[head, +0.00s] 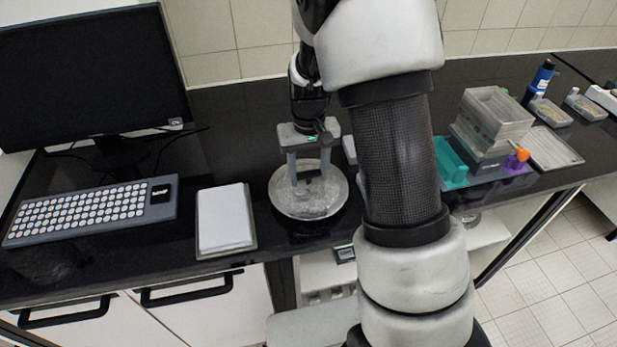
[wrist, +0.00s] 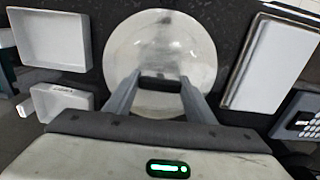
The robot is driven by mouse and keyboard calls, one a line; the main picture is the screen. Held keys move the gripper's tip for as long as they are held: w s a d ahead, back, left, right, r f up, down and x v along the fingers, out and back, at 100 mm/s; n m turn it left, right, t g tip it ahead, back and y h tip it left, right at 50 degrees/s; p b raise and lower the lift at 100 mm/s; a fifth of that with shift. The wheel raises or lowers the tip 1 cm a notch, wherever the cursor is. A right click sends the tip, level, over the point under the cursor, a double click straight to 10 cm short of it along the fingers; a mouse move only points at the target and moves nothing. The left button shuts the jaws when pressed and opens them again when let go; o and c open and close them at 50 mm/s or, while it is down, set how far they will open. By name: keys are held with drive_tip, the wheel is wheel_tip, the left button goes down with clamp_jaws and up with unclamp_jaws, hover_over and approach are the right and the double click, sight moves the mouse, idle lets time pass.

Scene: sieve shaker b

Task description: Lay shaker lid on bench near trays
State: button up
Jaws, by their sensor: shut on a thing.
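The shaker lid (head: 305,207) is a round, shiny, pale metal disc with a small handle at its middle. It lies level at the bench front, right of a flat white pad. My gripper (head: 309,183) points down from above with its fingers shut on the lid's handle. The wrist view shows the lid (wrist: 165,35) and the dark handle between my fingertips (wrist: 160,84). I cannot tell whether the lid touches the bench. Two white trays, a larger one (wrist: 48,38) and a smaller one (wrist: 60,100), lie left of the lid in the wrist view, apart from it.
The white pad (head: 224,218) lies close left of the lid in the head view, with a keyboard (head: 92,212) and monitor (head: 90,70) beyond. Stacked clear boxes (head: 492,122) and a teal holder (head: 451,165) stand right of my arm. Dark bench behind the lid is clear.

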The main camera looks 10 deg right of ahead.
sight(309, 173)
drive_tip(key=shift+f, duration=0.95)
drive_tip(key=shift+f, duration=0.1)
drive_tip(key=o, duration=1.4)
wheel_tip(309, 173, up, 12)
drive_tip(key=s+r+t, duration=0.2)
drive_tip(key=s+r, duration=0.2)
drive_tip(key=s, duration=0.3)
drive_tip(key=s+r+t, duration=0.1)
drive_tip(key=s+r, duration=0.4)
drive_tip(key=s, duration=0.2)
drive_tip(key=s+r+t, duration=0.2)
drive_tip(key=s+r, duration=0.3)
drive_tip(key=s, duration=0.2)
drive_tip(key=shift+t, duration=0.3)
